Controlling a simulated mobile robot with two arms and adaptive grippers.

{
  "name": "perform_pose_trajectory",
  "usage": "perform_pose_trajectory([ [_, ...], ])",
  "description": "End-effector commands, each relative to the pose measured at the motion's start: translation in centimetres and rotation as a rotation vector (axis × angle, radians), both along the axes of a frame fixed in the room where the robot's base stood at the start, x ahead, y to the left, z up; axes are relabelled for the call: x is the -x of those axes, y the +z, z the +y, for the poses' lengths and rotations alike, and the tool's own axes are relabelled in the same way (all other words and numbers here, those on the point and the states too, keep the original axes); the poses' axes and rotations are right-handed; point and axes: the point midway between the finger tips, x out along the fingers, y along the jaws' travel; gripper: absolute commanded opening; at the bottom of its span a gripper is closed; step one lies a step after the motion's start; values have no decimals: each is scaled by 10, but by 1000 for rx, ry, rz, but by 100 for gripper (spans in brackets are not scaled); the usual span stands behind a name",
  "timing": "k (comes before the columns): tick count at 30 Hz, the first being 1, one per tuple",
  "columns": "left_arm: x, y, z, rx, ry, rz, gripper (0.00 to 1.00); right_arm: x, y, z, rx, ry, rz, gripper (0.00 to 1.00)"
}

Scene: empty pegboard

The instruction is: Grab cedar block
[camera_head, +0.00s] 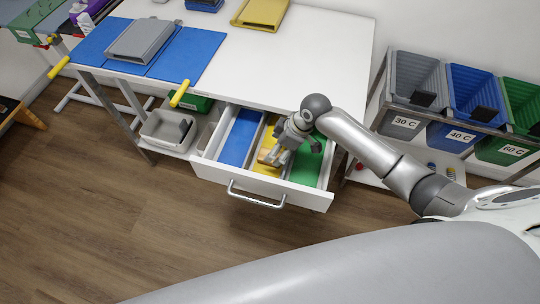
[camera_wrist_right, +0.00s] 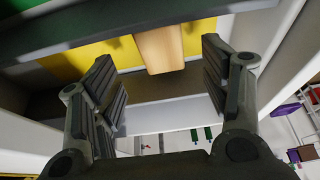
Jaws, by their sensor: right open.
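The cedar block (camera_wrist_right: 160,48) is a light tan wooden piece on the yellow bottom of the open drawer (camera_head: 307,200). In the head view the block (camera_head: 265,156) shows only partly beside my right gripper (camera_head: 276,157). My right gripper reaches down into the drawer's yellow compartment. In the right wrist view the right gripper's (camera_wrist_right: 158,58) two black fingers are wide apart, with nothing held. The block shows in the gap between the fingertips, past them, and its upper end is cut off by a dark edge. My left gripper is out of view.
The drawer has a blue section (camera_head: 240,138) and a green section (camera_head: 307,163) beside the yellow one. Its front wall and handle (camera_head: 256,200) face outward. The white tabletop (camera_head: 300,60) is above. Grey, blue and green bins (camera_head: 475,95) stand at right.

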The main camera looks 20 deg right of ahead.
Motion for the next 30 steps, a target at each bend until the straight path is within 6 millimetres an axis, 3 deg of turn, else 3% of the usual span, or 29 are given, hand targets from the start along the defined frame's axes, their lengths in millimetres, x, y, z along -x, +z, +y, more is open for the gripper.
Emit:
perform_pose_trajectory([
  [10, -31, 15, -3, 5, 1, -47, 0, -6, -37, 14, 0, -1, 2, 70],
  [21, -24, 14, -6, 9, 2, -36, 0, -8, -45, 17, 1, 1, -1, 70],
  [30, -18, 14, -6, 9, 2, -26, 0, -8, -45, 17, 1, 0, 1, 32],
])
